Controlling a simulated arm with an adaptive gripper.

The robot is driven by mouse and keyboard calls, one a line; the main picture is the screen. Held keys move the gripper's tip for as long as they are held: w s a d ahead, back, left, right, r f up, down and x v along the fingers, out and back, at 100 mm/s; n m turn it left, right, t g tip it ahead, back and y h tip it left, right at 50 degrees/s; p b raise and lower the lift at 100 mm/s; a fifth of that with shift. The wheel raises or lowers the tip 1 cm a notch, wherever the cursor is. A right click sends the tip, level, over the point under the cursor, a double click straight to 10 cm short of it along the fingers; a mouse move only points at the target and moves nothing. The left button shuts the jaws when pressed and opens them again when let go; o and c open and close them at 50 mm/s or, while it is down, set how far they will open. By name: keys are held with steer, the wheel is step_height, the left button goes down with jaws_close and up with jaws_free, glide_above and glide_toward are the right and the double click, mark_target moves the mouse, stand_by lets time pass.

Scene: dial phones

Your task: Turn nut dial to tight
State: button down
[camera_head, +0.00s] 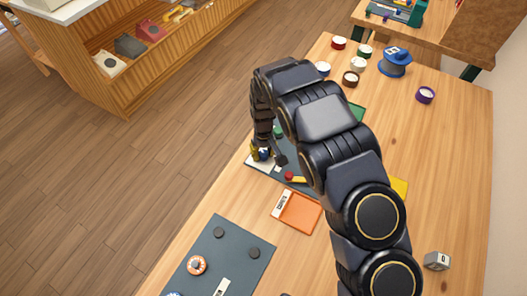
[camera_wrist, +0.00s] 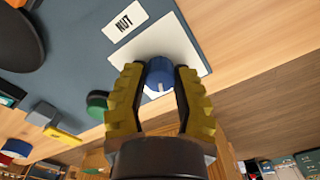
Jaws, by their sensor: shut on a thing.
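The nut dial (camera_wrist: 159,75) is a blue knob with a pale pointer mark, set on a white plate (camera_wrist: 180,43) beside a white "NUT" label (camera_wrist: 124,20) in the wrist view. My gripper (camera_wrist: 160,82) has its two yellow ridged fingers closed around the two sides of the knob. In the head view my gripper (camera_head: 262,153) is at the left edge of a dark panel (camera_head: 262,172), at the white plate. The knob is mostly hidden there by the fingers. No tight or loose markings are readable on the plate.
A green knob (camera_wrist: 97,103) is close to my left finger in the wrist view. An orange tray (camera_head: 298,212) and another dark panel (camera_head: 235,262) with knobs lie on the wooden table.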

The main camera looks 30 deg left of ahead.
mark_target(263, 153)
steer(key=m, duration=1.1)
steer(key=shift+m, duration=0.5)
steer(key=shift+f, duration=0.1)
steer(key=c, duration=0.7)
jaws_free()
steer(key=shift+c, duration=0.2)
step_height(263, 153, up, 12)
